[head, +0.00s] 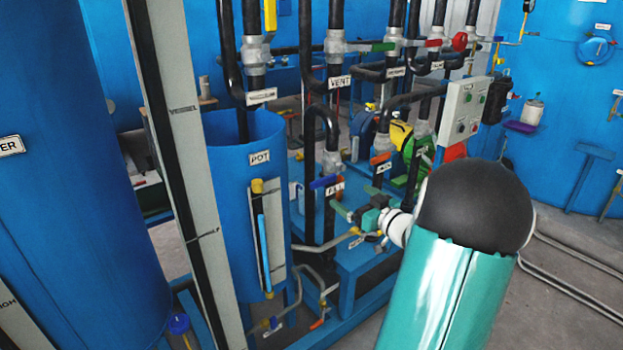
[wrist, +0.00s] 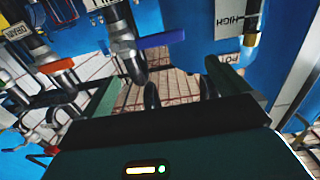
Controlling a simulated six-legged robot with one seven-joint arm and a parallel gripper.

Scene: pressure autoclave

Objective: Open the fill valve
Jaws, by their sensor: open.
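The fill valve has a blue lever handle (head: 325,182) above a white label (head: 334,190) reading FILL, on a dark vertical pipe right of the blue pot. In the wrist view, the blue handle (wrist: 160,40) sticks out sideways from a grey valve body (wrist: 122,45), beyond the fingertips. My gripper (head: 346,212) is just below and right of the handle in the head view. No contact with the handle shows.
The blue pot (head: 232,222) with its sight glass stands left of the valve. An orange-handled valve (head: 380,158) is close on the right. Black pipes (head: 310,130) crowd the space behind. A grey control box (head: 463,110) is further right. Open floor (head: 575,262) lies at the right.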

